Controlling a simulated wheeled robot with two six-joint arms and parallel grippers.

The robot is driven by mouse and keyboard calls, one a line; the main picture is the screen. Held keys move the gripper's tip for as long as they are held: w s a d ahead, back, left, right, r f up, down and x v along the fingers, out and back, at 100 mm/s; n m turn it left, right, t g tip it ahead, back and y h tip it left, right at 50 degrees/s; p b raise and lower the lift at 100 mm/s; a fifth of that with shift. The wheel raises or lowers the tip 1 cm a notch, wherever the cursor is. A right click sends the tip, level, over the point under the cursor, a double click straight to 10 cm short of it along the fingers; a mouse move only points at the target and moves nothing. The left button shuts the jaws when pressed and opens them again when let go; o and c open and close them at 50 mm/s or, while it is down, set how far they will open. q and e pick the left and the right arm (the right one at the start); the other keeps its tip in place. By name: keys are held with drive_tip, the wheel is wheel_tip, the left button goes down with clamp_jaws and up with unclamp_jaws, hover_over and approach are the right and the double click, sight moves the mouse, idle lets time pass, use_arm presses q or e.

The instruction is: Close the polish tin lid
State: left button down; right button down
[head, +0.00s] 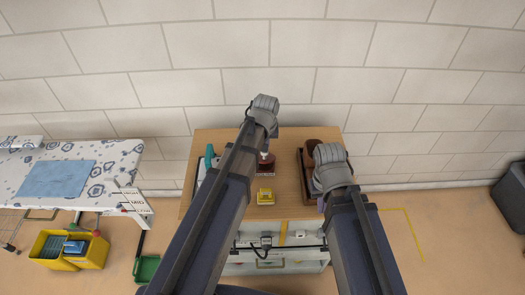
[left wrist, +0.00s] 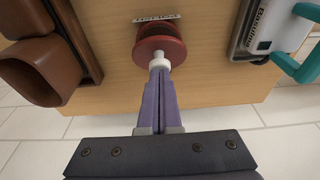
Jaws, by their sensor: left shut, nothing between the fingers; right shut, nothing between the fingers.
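The polish tin, a round dark-red thing (head: 266,167), stands on the wooden cabinet top and is partly hidden by my left arm in the head view. In the left wrist view the red disc (left wrist: 150,52) lies just past my left fingertips. My left gripper (left wrist: 159,70) is shut and empty, its tips at a small white piece (left wrist: 161,60) against the disc's near edge. I cannot tell whether they touch, or how far the lid stands open. My right gripper (head: 320,202) is mostly hidden by its own wrist, low by the cabinet's right side.
A brown box-like holder (head: 306,170) stands at the right of the cabinet top (head: 225,140). A teal-handled item (head: 210,157) stands at the left. A small yellow item (head: 265,196) lies near the front edge. A white wall stands behind.

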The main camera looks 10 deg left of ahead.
sight(265, 161)
use_arm(q)
drive_tip(key=shift+s+d+f+t+b, duration=0.1)
drive_tip(key=shift+s+f+t+b, duration=0.3)
drive_tip(key=shift+s+f+b, duration=0.1)
drive_tip(key=shift+s+d+f+t+y+b, duration=0.15)
drive_tip(key=shift+s+f+t+y+b, duration=0.2)
drive_tip(key=shift+s+t+b, duration=0.25)
drive_tip(key=shift+s+d+f+b, duration=0.2)
drive_tip(key=shift+s+f+b, duration=0.25)
drive_tip(key=shift+b, duration=0.25)
